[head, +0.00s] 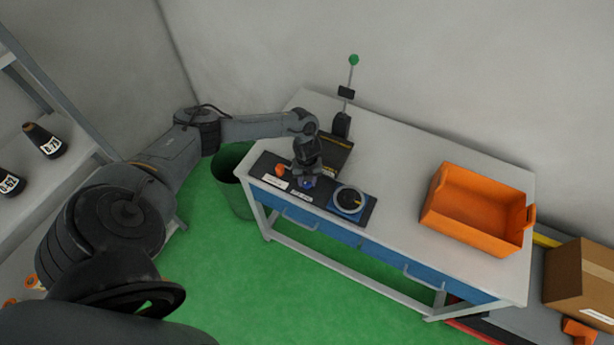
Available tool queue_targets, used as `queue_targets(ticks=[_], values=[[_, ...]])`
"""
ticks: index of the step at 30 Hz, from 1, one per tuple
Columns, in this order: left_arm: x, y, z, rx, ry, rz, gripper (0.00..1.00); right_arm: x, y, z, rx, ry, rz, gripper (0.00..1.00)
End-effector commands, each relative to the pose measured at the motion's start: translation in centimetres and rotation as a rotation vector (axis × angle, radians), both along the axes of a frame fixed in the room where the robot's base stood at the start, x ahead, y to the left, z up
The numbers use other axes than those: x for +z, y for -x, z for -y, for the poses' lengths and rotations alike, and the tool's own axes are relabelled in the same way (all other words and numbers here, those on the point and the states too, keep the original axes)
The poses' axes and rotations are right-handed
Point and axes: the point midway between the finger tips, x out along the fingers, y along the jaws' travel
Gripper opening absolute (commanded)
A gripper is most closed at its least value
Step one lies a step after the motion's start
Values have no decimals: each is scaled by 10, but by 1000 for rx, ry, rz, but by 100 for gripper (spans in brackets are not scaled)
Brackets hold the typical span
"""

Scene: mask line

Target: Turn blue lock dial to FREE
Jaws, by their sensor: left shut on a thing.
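My left gripper (306,181) points down over the black panel (322,202) at the front left of the table. It is shut on the blue lock dial (309,184), of which only a little blue shows beneath the fingers. The dial's pointer and markings are hidden or too small to read. My right gripper is not in view.
A round gauge with a blue base (349,201) sits right of the gripper, and an orange knob (281,170) to its left. A lever with a green ball (353,60) stands behind. An orange crate (478,237) is at the table's right. A green bin (229,187) stands left.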

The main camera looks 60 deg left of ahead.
Motion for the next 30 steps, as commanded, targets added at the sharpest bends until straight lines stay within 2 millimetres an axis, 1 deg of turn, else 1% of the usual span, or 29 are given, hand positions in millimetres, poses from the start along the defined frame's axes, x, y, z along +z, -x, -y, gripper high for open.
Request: queue_targets(ticks=[1, 15, 24, 30], values=[[4, 0, 1, 43, 1, -2, 7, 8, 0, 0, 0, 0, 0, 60], [4, 0, 1, 492, 2, -1, 7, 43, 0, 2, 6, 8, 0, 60], [3, 0, 1, 759, 1, -2, 7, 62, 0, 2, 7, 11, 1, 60], [3, 0, 1, 896, 1, -2, 7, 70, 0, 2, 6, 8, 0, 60]])
